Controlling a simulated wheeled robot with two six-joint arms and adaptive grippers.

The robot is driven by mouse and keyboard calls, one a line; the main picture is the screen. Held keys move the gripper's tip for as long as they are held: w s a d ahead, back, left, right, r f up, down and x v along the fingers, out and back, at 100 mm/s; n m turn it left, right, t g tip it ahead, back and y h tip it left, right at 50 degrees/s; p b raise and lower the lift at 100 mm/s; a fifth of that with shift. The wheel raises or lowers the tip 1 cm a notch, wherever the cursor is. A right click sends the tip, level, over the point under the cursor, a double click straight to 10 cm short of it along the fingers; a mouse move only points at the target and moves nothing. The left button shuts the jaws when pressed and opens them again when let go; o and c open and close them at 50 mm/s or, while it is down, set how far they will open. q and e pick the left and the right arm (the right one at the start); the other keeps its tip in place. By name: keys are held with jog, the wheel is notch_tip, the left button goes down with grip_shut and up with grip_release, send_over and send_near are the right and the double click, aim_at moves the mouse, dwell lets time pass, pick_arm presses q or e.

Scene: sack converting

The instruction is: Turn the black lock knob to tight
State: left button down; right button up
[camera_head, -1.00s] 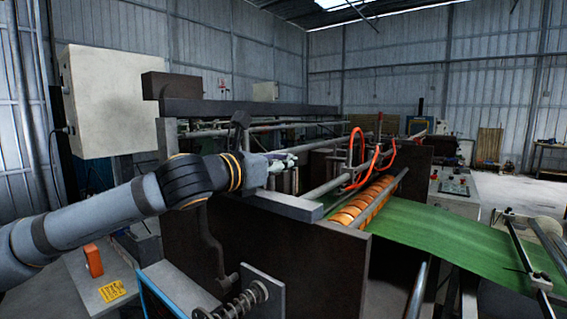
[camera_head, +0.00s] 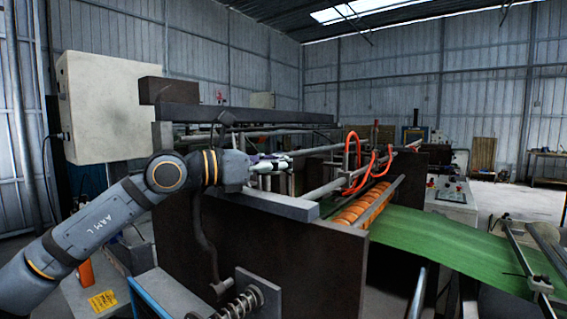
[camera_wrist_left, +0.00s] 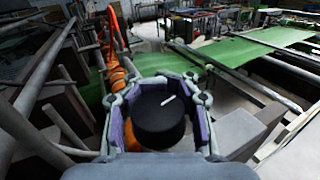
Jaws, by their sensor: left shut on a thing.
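The black lock knob (camera_wrist_left: 158,118) shows in the left wrist view as a round black cap with a white line mark on top, the line slanting up to the right. My left gripper (camera_wrist_left: 160,105) is shut around it, with a purple-padded finger on each side. In the head view my left gripper (camera_head: 268,163) is at the near top end of the machine frame, and the knob itself is too small or hidden to make out there. My right gripper is not in view.
Orange hoses (camera_head: 355,150) loop above the orange rollers (camera_head: 362,205) right of the gripper. A green sheet (camera_head: 430,232) runs off to the right. A dark beam (camera_head: 245,113) lies above and behind my left arm. A grey rail (camera_head: 275,204) lies just below the gripper.

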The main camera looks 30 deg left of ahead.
pick_arm(q)
jog(key=shift+s+d+r+m+g+h+p, duration=0.15)
jog(key=shift+m+g+h+p, duration=0.15)
jog(key=shift+m+g+h, duration=0.5)
jog(key=shift+s+d+m+g+h+p, duration=0.1)
jog(key=shift+m+g+h+p, duration=0.2)
jog(key=shift+m+g+h, duration=0.5)
jog(key=shift+s+d+m+g+h+p, duration=0.15)
jog(key=shift+m+g+h+p, duration=0.3)
jog(key=shift+h+p, duration=0.35)
jog(key=shift+s+d+m+g+h+p, duration=0.15)
jog(key=shift+m+g+h+p, duration=0.35)
jog(key=shift+p, duration=1)
jog(key=shift+s+d+m+g+h+p, duration=0.1)
jog(key=shift+m+g+h+p, duration=0.4)
jog(key=shift+p, duration=0.95)
jog(key=shift+g, duration=0.35)
jog(key=shift+a+p, duration=0.1)
jog(key=shift+p, duration=0.6)
jog(key=shift+r, duration=0.1)
jog(key=c, duration=1.5)
grip_release()
jog(key=o, duration=0.4)
jog(key=shift+a, duration=0.2)
jog(key=shift+o, duration=0.2)
jog(key=shift+f, duration=0.2)
